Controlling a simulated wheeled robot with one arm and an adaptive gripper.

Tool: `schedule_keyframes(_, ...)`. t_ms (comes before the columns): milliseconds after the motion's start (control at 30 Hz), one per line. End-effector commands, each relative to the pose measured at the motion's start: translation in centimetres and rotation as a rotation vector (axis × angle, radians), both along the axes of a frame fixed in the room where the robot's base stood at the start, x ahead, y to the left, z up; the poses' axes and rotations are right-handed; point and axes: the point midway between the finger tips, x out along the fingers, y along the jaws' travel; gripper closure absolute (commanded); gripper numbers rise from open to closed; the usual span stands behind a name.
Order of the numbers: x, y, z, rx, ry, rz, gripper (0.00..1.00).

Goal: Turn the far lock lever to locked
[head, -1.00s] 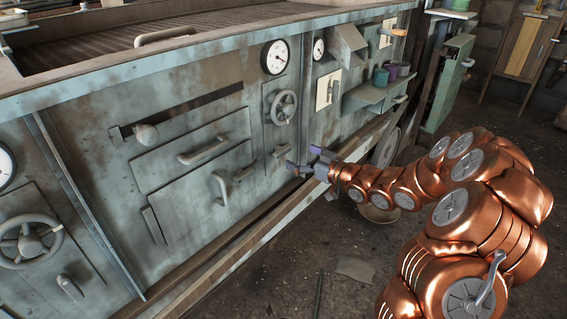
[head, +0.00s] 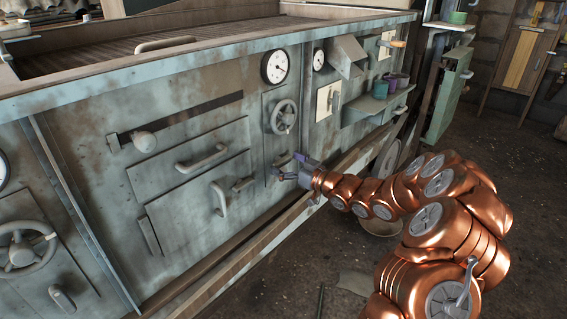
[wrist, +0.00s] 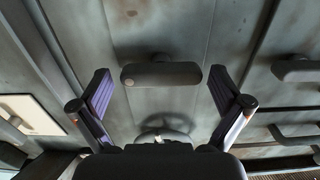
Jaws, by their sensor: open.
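The far lock lever (head: 282,159) is a short grey bar on the panel below the far handwheel (head: 284,117). My gripper (head: 288,166) is at this lever and partly covers it in the head view. In the wrist view the lever (wrist: 165,75) lies crosswise between the spread purple-padded fingers of my gripper (wrist: 160,84), with a gap on each side. The gripper is open and holds nothing. I cannot tell how far the fingertips are from the panel. The handwheel (wrist: 166,130) also shows behind the gripper in the wrist view.
A near lever (head: 62,298) sits below a near handwheel (head: 24,246). A ledge (head: 250,238) runs along the bottom. A shelf with cups (head: 372,104) is at the right.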

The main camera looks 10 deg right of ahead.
Motion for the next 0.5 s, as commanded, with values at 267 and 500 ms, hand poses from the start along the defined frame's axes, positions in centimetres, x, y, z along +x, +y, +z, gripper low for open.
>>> schedule_keyframes(267,0.94,0.75,-0.09,0.001,0.002,0.000,0.00)
schedule_keyframes(500,1.01,0.77,-0.08,0.000,0.003,-0.001,0.00)
